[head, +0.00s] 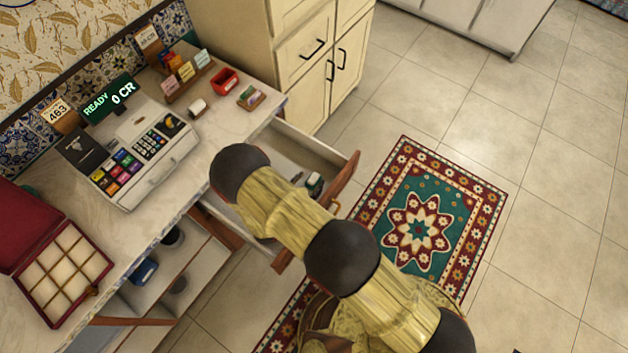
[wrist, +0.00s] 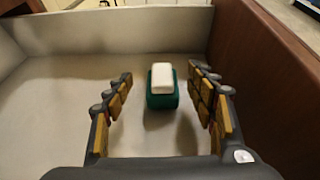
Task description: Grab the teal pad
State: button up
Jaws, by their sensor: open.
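A teal pad (wrist: 161,101) with a white block-like top (wrist: 162,77) lies on the pale floor of an open drawer in the wrist view. My gripper (wrist: 161,73) is open, with a finger on each side of the pad; gaps show between the fingers and the pad. The pad appears ahead of the palm, roughly centred between the fingertips. In the head view a small green and white thing (head: 315,184) shows in the open drawer (head: 290,145), beside my arm. My arm hides much of the drawer and my gripper there.
The drawer's brown front (wrist: 268,80) rises close on the right of my gripper in the wrist view. A counter (head: 205,140) with a cash register (head: 130,150) stands above the drawer. A cream cabinet (head: 305,60) is behind. A patterned rug (head: 425,225) lies on the floor.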

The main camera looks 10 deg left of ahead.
aim_at(312, 179)
jog(key=x, duration=0.4)
jog(key=shift+d, duration=0.15)
jog(key=shift+c, duration=0.8)
jog(key=c, duration=1)
